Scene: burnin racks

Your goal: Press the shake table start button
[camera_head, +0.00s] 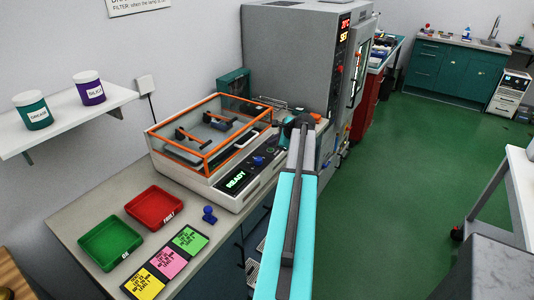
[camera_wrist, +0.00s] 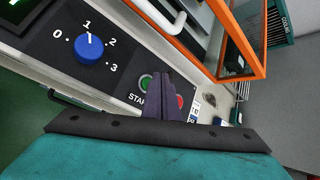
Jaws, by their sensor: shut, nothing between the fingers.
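The shake table (camera_head: 215,190) is a pale machine with an orange-framed clear cover and a green READY display (camera_head: 236,180). In the wrist view its dark panel carries a green start button (camera_wrist: 146,82), labelled START, and a red button (camera_wrist: 180,101) to its right. My gripper (camera_wrist: 160,76) is shut and empty. Its fingers overlap the right side of the start button and hide part of the panel between the two buttons. I cannot tell whether the fingertips touch the panel. In the head view my arm hides the fingertips.
A blue knob (camera_wrist: 91,48), set near 1, is on the same panel. The orange cover frame (camera_wrist: 240,45) rises close to the fingers. A tall grey chamber (camera_head: 290,50) stands behind. Green (camera_head: 110,243) and red (camera_head: 154,207) trays and colored cards lie on the bench in front.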

